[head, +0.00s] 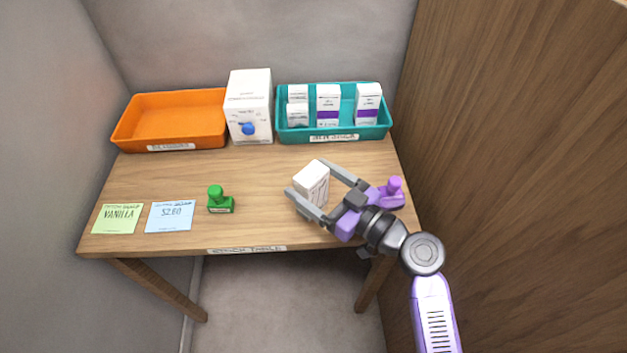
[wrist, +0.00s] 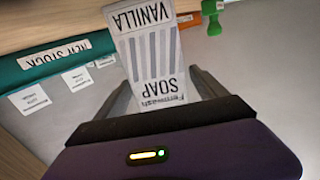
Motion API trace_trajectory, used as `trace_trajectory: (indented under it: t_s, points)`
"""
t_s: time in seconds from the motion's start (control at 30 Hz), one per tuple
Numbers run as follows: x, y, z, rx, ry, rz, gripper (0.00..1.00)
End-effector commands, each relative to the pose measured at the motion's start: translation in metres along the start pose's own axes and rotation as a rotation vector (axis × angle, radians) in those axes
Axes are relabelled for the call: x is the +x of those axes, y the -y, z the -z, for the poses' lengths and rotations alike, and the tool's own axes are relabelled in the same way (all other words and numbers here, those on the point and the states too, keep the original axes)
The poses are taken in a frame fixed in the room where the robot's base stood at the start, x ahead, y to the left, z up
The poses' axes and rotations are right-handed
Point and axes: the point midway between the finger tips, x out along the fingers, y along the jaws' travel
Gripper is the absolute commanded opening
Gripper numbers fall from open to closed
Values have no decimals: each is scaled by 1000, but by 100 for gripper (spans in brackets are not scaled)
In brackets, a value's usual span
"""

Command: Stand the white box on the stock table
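The white box (head: 314,185) is at my gripper's fingertips over the right front of the wooden stock table (head: 260,185). In the wrist view the white box (wrist: 152,52) shows grey stripes and the words Vanilla and Soap, upside down in the picture. My gripper (head: 308,182) has one finger on each side of the box and looks shut on it; the fingers also flank it in the wrist view (wrist: 160,82). The near finger hides the box's lower end in the head view, so I cannot tell whether it touches the table.
An orange tray (head: 119,135), a large white carton with a blue spot (head: 250,105) and a teal tray (head: 284,133) with several boxes line the back. Green (head: 119,218) and blue (head: 169,216) cards lie left, beside a green stamp (head: 220,202). A purple stamp (head: 394,190) stands right of my gripper.

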Motion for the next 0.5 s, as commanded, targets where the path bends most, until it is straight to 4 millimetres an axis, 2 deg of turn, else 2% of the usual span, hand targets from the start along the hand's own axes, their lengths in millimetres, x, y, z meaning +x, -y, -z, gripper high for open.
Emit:
trace_trajectory:
  t_s: [0.23, 0.5]
  points:
    - [0, 0, 6, 0, 0, 0, 81]
    - [-46, 0, 0, 0, 0, -3, 81]
